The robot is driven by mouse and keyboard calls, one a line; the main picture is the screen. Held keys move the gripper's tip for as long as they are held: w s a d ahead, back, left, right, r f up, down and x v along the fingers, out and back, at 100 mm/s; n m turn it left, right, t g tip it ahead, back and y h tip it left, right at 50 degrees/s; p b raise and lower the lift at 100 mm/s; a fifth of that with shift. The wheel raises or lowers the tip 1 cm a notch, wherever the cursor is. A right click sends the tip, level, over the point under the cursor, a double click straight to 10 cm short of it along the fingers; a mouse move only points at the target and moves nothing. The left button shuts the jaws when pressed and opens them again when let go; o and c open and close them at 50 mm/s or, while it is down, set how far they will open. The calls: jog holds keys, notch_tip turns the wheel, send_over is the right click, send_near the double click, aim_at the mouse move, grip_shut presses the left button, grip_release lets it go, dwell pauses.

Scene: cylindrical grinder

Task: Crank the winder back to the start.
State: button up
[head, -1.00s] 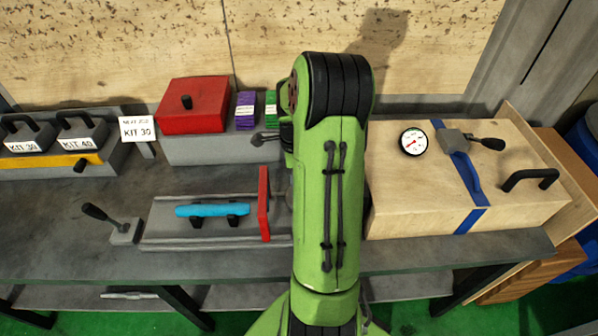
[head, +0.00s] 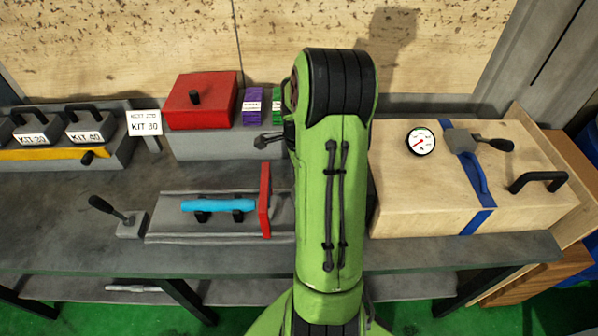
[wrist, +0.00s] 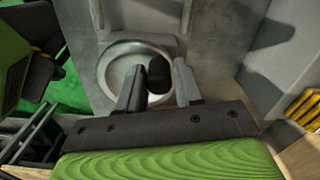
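In the wrist view a round grey metal wheel (wrist: 112,66) with a raised rim shows beyond my gripper. It looks like the winder's wheel. A short black crank knob (wrist: 159,76) stands between the fingertips. My gripper (wrist: 159,74) has one finger on each side of the knob, with the tips close to its sides. I cannot tell whether both fingers press on it. In the head view my green arm hides the wheel, the knob and the gripper.
On the bench, a fixture with a blue bar (head: 218,205) and a red plate (head: 264,200) lies left of my arm. A black-handled lever (head: 108,209) stands at its left. A red box (head: 201,103) is behind; a wooden box (head: 400,190) with a dial (head: 420,141) is right.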

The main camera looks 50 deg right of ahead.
jog(key=shift+o, duration=1.2)
notch_tip(320, 180, up, 16)
jog(key=p, duration=0.2)
jog(key=shift+f+p, duration=0.15)
jog(key=shift+p, duration=0.25)
notch_tip(320, 180, down, 16)
jog(key=m+b, duration=0.1)
jog(key=m, duration=0.6)
jog(key=m+b, duration=0.1)
jog(key=m, duration=0.6)
jog(key=shift+f+m+b, duration=0.2)
jog(key=shift+m+b, duration=0.1)
jog(key=shift+b, duration=0.1)
